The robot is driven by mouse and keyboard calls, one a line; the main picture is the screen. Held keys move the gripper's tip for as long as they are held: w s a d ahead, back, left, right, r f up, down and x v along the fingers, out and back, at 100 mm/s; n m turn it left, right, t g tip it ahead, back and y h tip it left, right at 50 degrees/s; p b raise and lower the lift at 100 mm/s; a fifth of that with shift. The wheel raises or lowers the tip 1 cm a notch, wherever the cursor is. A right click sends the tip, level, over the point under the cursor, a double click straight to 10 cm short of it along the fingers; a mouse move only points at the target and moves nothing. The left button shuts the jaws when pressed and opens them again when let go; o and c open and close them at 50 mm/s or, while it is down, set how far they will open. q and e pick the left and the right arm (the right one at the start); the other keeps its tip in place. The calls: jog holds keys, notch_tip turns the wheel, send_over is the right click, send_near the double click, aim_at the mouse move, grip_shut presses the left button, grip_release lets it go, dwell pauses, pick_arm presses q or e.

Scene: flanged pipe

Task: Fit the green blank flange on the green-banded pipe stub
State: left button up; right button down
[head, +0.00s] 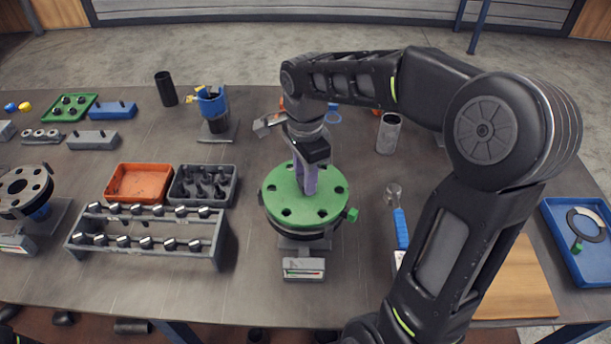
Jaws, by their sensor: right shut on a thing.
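The green blank flange (328,206) is a round disc with several dark bolt holes and a purple upright grip (306,180) at its middle. My right gripper (307,168) points down and is shut on this grip. The disc lies over a pipe stub with a dark flange (298,236) on a grey stand with a small gauge (303,268). Whether the disc rests on the dark flange or hovers just above it, I cannot tell. A green tab (352,214) sticks out at the right. Most of the stub is hidden under the disc. My left gripper is not in view.
A bolt rack (148,240), an orange tray (138,183) and a dark tray of bolts (203,187) stand to the left. Another dark flanged stub (24,187) is at far left. A blue-handled tool (401,228) and a blue tray (568,239) lie right.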

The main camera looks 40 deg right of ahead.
jog(key=shift+f+b, duration=0.4)
jog(key=shift+b, duration=0.05)
dwell(0.4)
dwell(0.3)
jog(key=c, duration=1)
grip_release()
jog(key=shift+r+b, duration=0.45)
jog(key=shift+r, duration=3.45)
